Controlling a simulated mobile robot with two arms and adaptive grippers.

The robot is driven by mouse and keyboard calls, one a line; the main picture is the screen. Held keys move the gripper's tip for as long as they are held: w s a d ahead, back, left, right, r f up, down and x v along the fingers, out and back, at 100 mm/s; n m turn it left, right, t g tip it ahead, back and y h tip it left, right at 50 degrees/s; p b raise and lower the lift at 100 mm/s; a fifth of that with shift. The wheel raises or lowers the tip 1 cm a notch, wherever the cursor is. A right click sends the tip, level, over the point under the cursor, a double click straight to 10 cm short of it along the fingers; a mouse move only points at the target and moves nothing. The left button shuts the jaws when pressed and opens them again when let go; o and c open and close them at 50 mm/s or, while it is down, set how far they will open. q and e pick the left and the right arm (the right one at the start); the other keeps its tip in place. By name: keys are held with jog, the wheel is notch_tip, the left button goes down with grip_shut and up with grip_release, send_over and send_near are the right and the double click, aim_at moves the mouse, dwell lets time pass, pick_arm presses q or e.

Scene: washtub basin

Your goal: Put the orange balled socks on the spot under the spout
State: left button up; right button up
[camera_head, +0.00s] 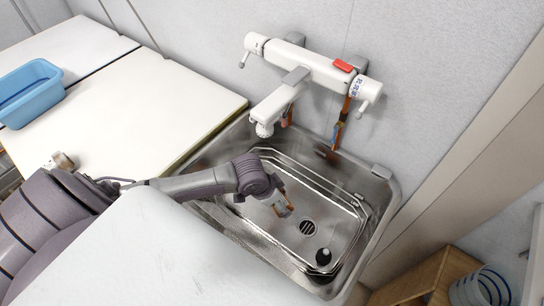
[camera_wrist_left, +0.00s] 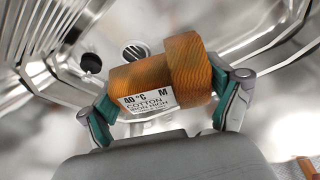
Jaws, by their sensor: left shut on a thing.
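The orange balled socks (camera_wrist_left: 190,70) fill the middle of the left wrist view, with a white care label facing the camera. My left gripper (camera_wrist_left: 163,100) is shut on them, one finger at each end. In the head view the socks (camera_head: 281,209) show small beyond the end of my left arm, over the steel basin (camera_head: 385,190). The white spout (camera_head: 277,104) reaches out over the basin's back left side, and the socks are in front of and below it. No distinct mark shows under the spout. My right gripper is not in view.
A drain (camera_head: 307,228) and a round black object (camera_head: 323,256) are on the basin floor. The wall tap (camera_head: 310,66) has handles and copper-coloured pipes below it. A white counter (camera_head: 140,100) with a blue tub (camera_head: 30,92) lies left. A wooden crate (camera_head: 425,282) stands lower right.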

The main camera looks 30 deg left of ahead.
pick_arm(q)
jog(key=w+a+f, duration=0.1)
jog(key=a+f, duration=0.1)
jog(key=w+a+f, duration=0.1)
jog(key=f, duration=0.1)
jog(key=w+a+f, duration=0.1)
jog(key=a+f, duration=0.1)
jog(key=f, duration=0.1)
jog(key=shift+w+a, duration=0.1)
jog(key=shift+a, duration=0.2)
jog(key=shift+f, duration=0.8)
notch_tip(320, 180, down, 3)
jog(key=shift+f+b, duration=0.2)
jog(key=shift+b, duration=0.2)
jog(key=shift+f, duration=0.15)
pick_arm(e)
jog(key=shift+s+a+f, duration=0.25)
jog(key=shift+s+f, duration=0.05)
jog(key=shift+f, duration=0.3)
pick_arm(q)
jog(key=shift+f, duration=0.2)
jog(key=o, duration=0.9)
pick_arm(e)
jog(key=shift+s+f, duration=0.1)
